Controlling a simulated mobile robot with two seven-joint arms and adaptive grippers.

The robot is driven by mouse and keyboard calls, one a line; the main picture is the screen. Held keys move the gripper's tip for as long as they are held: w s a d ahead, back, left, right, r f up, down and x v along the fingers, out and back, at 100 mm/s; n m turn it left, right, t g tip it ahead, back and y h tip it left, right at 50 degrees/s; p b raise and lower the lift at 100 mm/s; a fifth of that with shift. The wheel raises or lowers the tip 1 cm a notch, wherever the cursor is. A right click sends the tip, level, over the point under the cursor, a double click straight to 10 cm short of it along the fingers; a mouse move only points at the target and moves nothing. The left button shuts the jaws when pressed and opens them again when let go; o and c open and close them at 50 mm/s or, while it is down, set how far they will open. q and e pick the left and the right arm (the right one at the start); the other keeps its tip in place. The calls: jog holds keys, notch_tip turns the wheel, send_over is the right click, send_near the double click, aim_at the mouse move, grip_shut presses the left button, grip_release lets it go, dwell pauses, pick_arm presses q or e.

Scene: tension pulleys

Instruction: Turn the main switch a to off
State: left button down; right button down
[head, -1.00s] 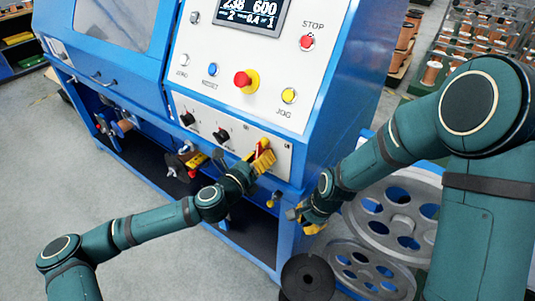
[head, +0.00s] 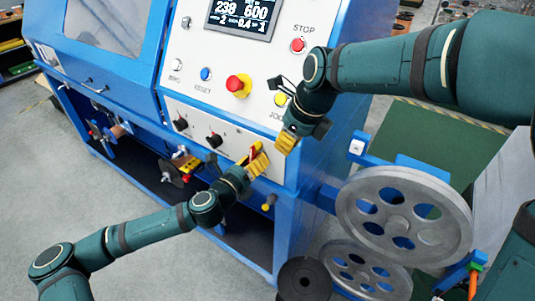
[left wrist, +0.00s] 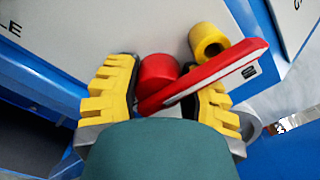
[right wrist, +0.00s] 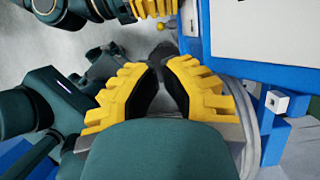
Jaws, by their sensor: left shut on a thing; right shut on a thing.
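The main switch (head: 254,152) is a red rotary handle with yellow beside it, low on the right of the white control panel. In the left wrist view, its red handle (left wrist: 212,76) slants up to the right beside a red round hub and a yellow cylinder. My left gripper (head: 252,168) is shut on the main switch, with its yellow fingers (left wrist: 160,95) on either side of the red parts. My right gripper (head: 283,145) is just right of the switch, in front of the panel's edge. Its yellow fingers (right wrist: 157,75) are together, with no held thing clearly visible between them.
The panel carries a red emergency button (head: 237,84), a yellow JOG button (head: 281,99) and black knobs (head: 213,141). Large grey pulley wheels (head: 405,215) stand right of the blue machine. A black spool (head: 304,279) is at the front.

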aim_at(257, 155)
pick_arm(q)
jog(key=shift+w+r, duration=0.1)
jog(key=shift+r, duration=0.1)
pick_arm(e)
jog(key=w+a+f, duration=0.4)
jog(key=a+f, duration=0.2)
jog(key=f, duration=0.2)
jog(key=shift+f, duration=0.4)
jog(key=shift+a, duration=0.1)
jog(key=shift+w+a+r, duration=0.2)
jog(key=shift+w+a, duration=0.1)
jog(key=shift+a, duration=0.1)
pick_arm(q)
jog(key=shift+c, duration=2.2)
grip_release()
jog(key=shift+d, duration=0.1)
pick_arm(e)
jog(key=shift+w+a, duration=0.1)
pick_arm(q)
jog(key=shift+s+d, duration=0.1)
jog(key=shift+s, duration=0.2)
